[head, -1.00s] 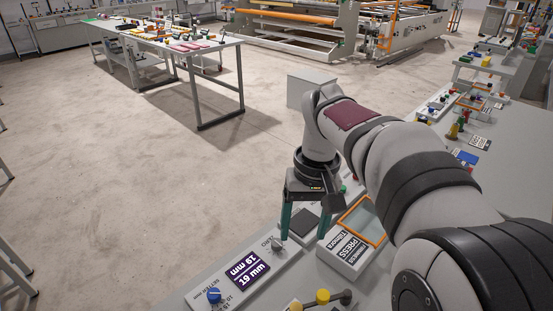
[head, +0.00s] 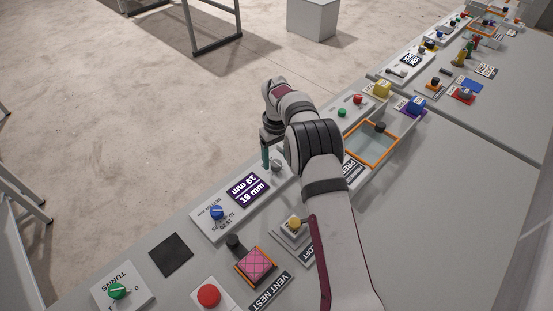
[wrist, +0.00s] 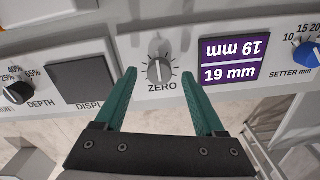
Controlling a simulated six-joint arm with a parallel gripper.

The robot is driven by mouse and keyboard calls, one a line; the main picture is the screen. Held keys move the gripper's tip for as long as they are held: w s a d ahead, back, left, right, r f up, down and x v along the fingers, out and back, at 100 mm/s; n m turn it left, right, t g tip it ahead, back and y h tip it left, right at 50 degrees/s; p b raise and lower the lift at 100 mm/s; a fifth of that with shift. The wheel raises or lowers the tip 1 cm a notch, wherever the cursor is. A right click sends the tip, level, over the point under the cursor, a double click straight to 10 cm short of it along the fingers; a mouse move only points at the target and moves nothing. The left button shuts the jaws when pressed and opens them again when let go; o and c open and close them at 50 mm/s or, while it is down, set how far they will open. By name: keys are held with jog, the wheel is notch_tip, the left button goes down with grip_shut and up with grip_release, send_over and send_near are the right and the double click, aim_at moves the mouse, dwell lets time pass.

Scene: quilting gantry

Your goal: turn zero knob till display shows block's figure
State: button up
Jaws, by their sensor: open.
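The grey zero knob (wrist: 158,70), with a white pointer line, stands above its ZERO label in the wrist view. It also shows small in the head view (head: 276,165), beside my gripper (head: 267,155). In the wrist view my gripper (wrist: 158,77) is open, its two teal fingers on either side of the knob with gaps between. The purple display (wrist: 231,61) reads 19 mm, with the same figure upside down above; it also shows in the head view (head: 247,190). I cannot make out a block with a figure on it.
A blue setter knob (wrist: 308,53) is right of the display. A dark square plate (wrist: 83,70) and a depth knob (wrist: 15,92) lie left. In the head view, a pink quilted piece (head: 256,264) and red button (head: 208,295) are nearer me.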

jog(key=shift+f, duration=0.75)
grip_shut()
jog(key=shift+m, duration=2.8)
